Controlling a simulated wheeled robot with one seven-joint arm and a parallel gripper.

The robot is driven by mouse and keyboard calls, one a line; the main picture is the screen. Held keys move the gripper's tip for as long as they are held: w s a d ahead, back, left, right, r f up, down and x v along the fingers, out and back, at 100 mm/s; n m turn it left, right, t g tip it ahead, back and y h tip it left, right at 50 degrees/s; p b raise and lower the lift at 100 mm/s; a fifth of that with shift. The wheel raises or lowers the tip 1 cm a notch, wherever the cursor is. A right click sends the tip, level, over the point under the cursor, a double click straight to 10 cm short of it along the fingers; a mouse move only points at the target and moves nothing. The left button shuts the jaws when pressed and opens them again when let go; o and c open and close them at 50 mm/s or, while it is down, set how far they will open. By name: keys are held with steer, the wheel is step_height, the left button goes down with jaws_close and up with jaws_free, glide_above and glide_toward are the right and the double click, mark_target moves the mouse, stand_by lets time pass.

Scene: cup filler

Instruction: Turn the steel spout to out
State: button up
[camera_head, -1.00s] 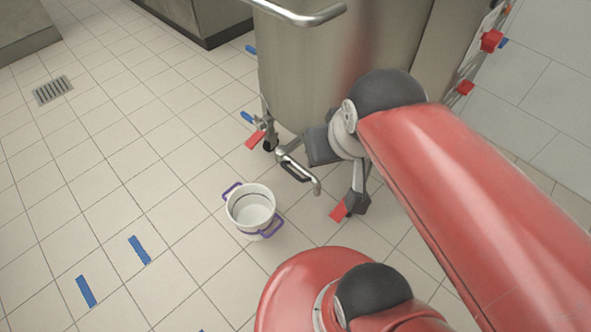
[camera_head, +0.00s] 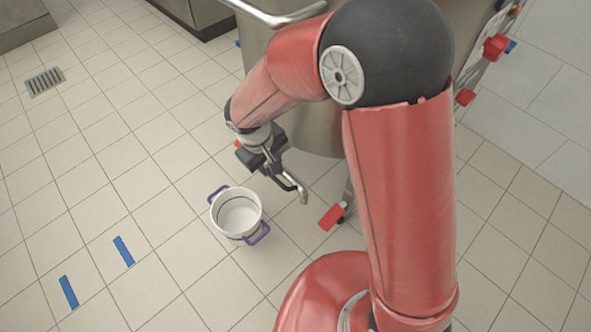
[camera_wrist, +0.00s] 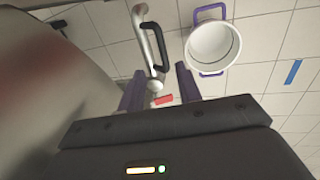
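The steel spout (camera_head: 301,192) sticks out low from the front of a big steel vessel (camera_head: 322,142), with its tip turned down. In the wrist view the spout (camera_wrist: 139,18) is a pale bent pipe with a black handle (camera_wrist: 146,29) alongside. My gripper (camera_head: 274,168) is over the root of the spout and hides part of it in the head view. In the wrist view my gripper (camera_wrist: 160,86) has its two purple fingers apart. The root end of the spout shows between them, and I cannot tell whether a finger touches it.
A white pot (camera_head: 238,213) with purple handles stands on the tiled floor left of the spout. A red caster pedal (camera_head: 331,217) sits below the vessel to the right. Blue floor marks (camera_head: 123,251) lie at the lower left. The floor on the left is mostly clear.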

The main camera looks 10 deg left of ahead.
mark_target(277, 180)
steer(key=f, duration=0.5)
steer(key=w+f+b, duration=0.1)
steer(key=f, duration=0.2)
steer(key=shift+d+f, duration=0.3)
steer(key=shift+d, duration=0.05)
steer(key=shift+c, duration=0.2)
jaws_close()
